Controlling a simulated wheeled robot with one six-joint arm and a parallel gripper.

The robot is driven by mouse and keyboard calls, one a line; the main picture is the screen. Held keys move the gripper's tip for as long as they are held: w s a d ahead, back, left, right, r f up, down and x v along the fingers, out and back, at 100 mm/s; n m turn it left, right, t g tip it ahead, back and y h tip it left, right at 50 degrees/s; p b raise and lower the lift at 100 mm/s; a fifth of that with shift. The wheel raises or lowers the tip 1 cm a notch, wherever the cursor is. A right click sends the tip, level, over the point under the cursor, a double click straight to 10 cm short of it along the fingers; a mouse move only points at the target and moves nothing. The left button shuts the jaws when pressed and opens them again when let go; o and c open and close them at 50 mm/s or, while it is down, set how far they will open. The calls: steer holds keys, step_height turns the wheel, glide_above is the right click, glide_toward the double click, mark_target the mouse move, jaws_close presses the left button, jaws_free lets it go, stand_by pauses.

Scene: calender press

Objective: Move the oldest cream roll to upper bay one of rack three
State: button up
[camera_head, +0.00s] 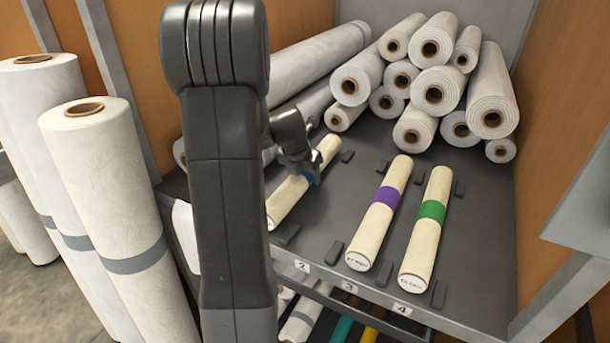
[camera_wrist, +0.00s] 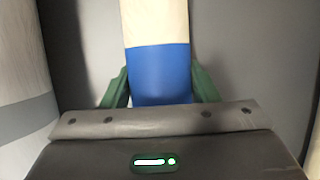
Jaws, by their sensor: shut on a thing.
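A cream roll with a blue band (camera_head: 290,200) is at the shelf's left side, behind label 2, tilted in the picture. My gripper (camera_head: 308,172) is shut on it at the blue band, which also fills the space between the green fingers in the wrist view (camera_wrist: 161,75). I cannot tell whether this roll rests on the shelf or is slightly raised. A cream roll with a purple band (camera_head: 374,220) lies behind label 3. A cream roll with a green band (camera_head: 425,230) lies behind label 4. Both have end writing too small to read surely. My arm hides part of the shelf's left side.
Several white rolls (camera_head: 437,90) are piled at the back of the grey shelf (camera_head: 330,215). Small dark stops (camera_head: 334,251) flank the cream rolls. A lower level (camera_head: 318,297) holds coloured rolls. Tall white rolls (camera_head: 100,180) stand left of the shelf.

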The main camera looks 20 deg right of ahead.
steer(key=shift+f, duration=0.25)
steer(key=o, duration=1.3)
steer(key=shift+c, duration=0.2)
steer(key=shift+a+r, duration=0.1)
steer(key=shift+r, duration=0.35)
steer(key=v, duration=1.1)
steer(key=shift+s+a+r, duration=0.15)
